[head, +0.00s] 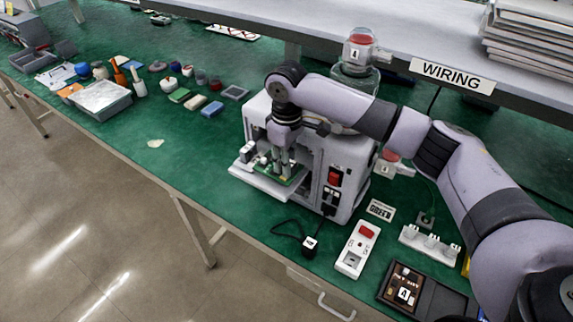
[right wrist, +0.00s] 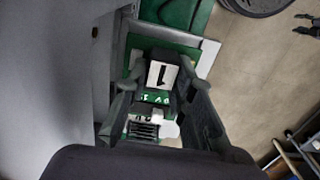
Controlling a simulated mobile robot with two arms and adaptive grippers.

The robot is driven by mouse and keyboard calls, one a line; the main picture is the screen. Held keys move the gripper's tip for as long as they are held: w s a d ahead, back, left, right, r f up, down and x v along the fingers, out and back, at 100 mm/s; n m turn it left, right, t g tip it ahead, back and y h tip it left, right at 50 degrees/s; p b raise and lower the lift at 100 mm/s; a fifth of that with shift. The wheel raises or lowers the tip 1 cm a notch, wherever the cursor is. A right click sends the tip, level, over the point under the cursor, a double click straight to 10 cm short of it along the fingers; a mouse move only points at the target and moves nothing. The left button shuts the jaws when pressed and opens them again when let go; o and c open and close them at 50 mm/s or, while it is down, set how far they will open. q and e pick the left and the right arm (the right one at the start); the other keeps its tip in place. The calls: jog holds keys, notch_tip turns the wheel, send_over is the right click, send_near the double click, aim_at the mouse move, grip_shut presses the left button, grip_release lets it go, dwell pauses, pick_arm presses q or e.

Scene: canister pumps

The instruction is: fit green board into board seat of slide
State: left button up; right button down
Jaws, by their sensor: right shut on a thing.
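The white machine (head: 325,165) stands on the green table with its slide (head: 262,187) pulled out at the front left. My right gripper (head: 283,173) points down over the slide and is shut on the green board (head: 294,180). The board is low at the slide; whether it sits in the board seat or just above it cannot be told. In the right wrist view the fingers (right wrist: 158,88) flank the parts on the board, and a strip of green board (right wrist: 156,98) shows between them. The seat is hidden. My left gripper is not in view.
A clear canister (head: 358,75) with a red cap stands behind the machine. A white box with a red switch (head: 357,250) and a dark tray (head: 425,293) lie in front right. Small parts and a grey bin (head: 102,100) lie at left. The WIRING shelf (head: 400,40) overhangs the back.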

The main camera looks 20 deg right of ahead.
jog(key=shift+f, duration=1.15)
jog(key=c, duration=1.4)
grip_release()
jog(key=shift+f, duration=0.1)
jog(key=shift+o, duration=0.2)
notch_tip(320, 180, up, 11)
jog(key=b, duration=0.2)
jog(key=shift+b, duration=0.35)
jog(key=shift+r, duration=0.65)
